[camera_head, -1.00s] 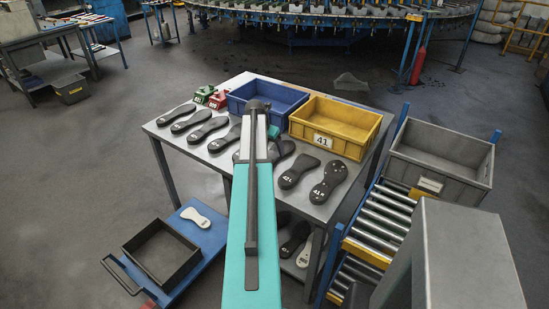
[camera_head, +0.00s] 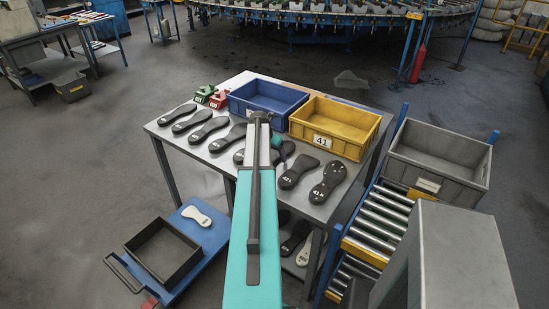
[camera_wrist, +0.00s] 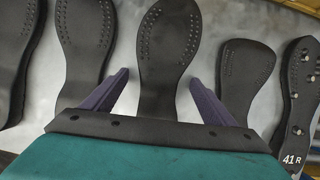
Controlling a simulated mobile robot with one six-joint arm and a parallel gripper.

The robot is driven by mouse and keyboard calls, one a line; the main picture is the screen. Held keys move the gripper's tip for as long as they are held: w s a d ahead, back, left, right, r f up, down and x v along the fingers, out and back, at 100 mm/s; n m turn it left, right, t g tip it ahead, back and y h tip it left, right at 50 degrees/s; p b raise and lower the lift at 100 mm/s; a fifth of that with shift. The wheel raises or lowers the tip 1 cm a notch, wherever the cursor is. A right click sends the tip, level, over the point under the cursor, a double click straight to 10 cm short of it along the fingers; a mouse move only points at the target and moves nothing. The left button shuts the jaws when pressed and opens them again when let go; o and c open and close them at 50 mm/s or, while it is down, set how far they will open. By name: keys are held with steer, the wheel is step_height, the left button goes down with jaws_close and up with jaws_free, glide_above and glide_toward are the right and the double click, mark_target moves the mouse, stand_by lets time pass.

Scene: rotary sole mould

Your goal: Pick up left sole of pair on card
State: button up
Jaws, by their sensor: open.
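The studded 41 R sole also shows at the right edge of the wrist view (camera_wrist: 301,85).
More dark soles (camera_head: 208,131) lie in a row at the table's left. A blue bin (camera_head: 266,107) and a yellow bin (camera_head: 322,142) marked 41 stand behind the soles. A roller conveyor (camera_head: 375,235) with a grey crate (camera_head: 430,180) is at the right.

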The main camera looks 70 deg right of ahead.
mark_target(273, 154)
stand_by(0.3)
steer(key=c, duration=1.3)
steer(key=shift+r, duration=0.25)
steer(key=shift+r+b, duration=0.65)
steer(key=shift+r, duration=0.15)
steer(key=shift+w+a+r+b, duration=0.2)
steer(key=shift+r+b, duration=0.05)
steer(key=shift+r, duration=0.1)
steer(key=shift+w+a+r+b, duration=0.15)
steer(key=shift+w+r+b, duration=0.1)
steer(key=shift+r, duration=0.1)
steer(key=w+a+b, duration=0.1)
steer(key=w+a, duration=0.2)
steer(key=w, duration=0.1)
steer(key=w+a+r+b, duration=0.1)
steer(key=w+a, duration=0.2)
steer(key=w+a+b, duration=0.2)
steer(key=w+a, duration=0.1)
steer(key=w, duration=0.1)
steer(key=shift+w+a+r, duration=0.2)
steer(key=shift+w+r, duration=0.1)
